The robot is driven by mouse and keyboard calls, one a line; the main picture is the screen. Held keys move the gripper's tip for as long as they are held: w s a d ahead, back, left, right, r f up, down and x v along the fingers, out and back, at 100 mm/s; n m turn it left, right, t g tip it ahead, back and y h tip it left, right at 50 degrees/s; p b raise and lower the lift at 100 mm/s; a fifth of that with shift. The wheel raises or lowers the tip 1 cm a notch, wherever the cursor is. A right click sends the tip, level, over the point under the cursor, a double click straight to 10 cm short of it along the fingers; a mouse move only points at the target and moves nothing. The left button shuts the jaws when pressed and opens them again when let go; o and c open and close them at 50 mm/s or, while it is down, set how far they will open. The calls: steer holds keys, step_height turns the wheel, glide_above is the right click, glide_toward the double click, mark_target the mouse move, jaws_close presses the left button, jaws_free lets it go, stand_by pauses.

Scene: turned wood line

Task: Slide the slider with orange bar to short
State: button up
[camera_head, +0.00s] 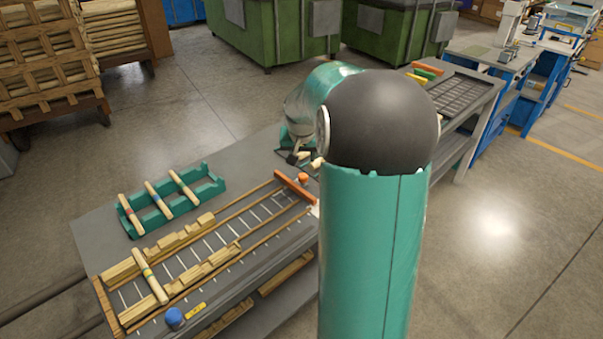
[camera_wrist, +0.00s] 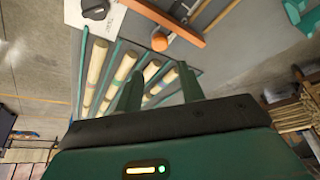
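The slider's orange bar (camera_head: 294,186) lies across the far end of the wooden track on the grey table, with an orange round knob (camera_head: 303,178) beside it. In the wrist view the orange bar (camera_wrist: 165,18) and its knob (camera_wrist: 159,42) show at the top, beyond my fingers. My gripper (camera_wrist: 158,84) is open, its two green fingers apart above several banded wooden rods (camera_wrist: 98,62); it is not touching the bar or knob. In the head view my arm hides most of the gripper. No readable "short" mark shows.
A green rack (camera_head: 133,221) with three banded rods stands left of the track (camera_head: 235,236). Another rod (camera_head: 150,275) lies across wooden blocks at the near end. A dark knob (camera_wrist: 95,9) sits on a white plate.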

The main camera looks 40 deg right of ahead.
mark_target(302, 176)
steer(key=x, duration=1.1)
steer(key=shift+f, duration=0.2)
jaws_close()
steer(key=shift+a, duration=0.15)
